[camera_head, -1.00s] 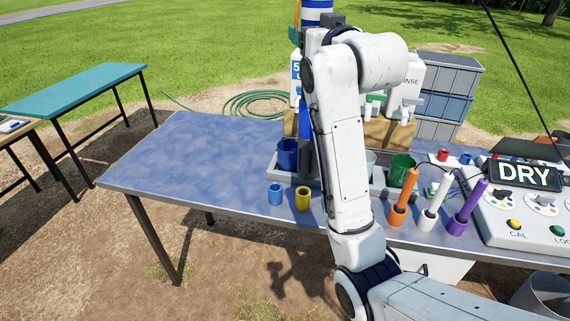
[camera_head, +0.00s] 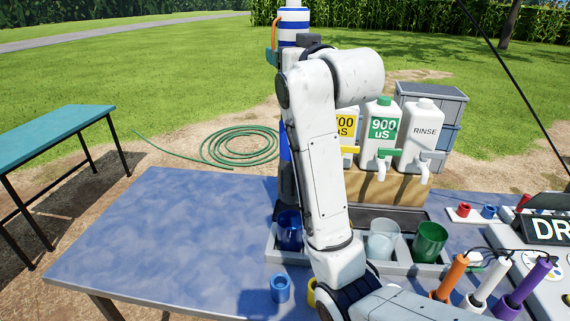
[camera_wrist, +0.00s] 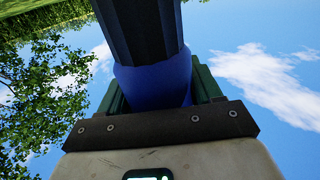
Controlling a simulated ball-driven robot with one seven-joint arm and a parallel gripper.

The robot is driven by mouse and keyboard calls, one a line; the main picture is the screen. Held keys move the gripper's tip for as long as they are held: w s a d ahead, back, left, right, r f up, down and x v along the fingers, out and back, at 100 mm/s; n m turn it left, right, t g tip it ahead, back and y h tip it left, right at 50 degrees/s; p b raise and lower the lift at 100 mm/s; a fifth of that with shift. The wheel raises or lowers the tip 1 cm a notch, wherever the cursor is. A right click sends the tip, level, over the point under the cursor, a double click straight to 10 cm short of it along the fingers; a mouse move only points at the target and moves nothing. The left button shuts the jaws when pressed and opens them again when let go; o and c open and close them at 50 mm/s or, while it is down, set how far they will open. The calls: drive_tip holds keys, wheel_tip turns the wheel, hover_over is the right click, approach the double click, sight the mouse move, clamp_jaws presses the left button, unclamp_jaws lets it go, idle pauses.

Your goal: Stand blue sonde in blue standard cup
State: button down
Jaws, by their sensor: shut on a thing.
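My gripper (camera_wrist: 152,98) has green jaws and is shut on the blue collar of the blue sonde (camera_wrist: 142,28). The sonde's dark ribbed section extends past the jaws in the wrist view. In the head view the sonde (camera_head: 286,150) hangs roughly upright, left of my arm, with its dark end downward. A large blue cup (camera_head: 290,236) stands in the grey tray, with the sonde's dark end at or just above its rim. I cannot tell whether the tip is inside. My arm hides the jaws in the head view.
The grey tray (camera_head: 262,258) also holds a clear cup (camera_head: 383,240) and a green cup (camera_head: 430,242). A small blue cup (camera_head: 280,290) and a partly hidden yellow cup (camera_head: 311,292) stand in front. Orange, white and purple probes stand at right. The table's left half is clear.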

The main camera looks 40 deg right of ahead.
wheel_tip(320, 180, down, 18)
drive_tip(key=p, duration=0.2)
drive_tip(key=shift+r, duration=0.25)
idle(0.4)
drive_tip(key=shift+f, duration=0.1)
drive_tip(key=shift+c, duration=0.9)
unclamp_jaws()
drive_tip(key=shift+f, duration=0.25)
drive_tip(key=shift+r, duration=0.15)
drive_tip(key=b+v, duration=0.2)
drive_tip(key=v, duration=1)
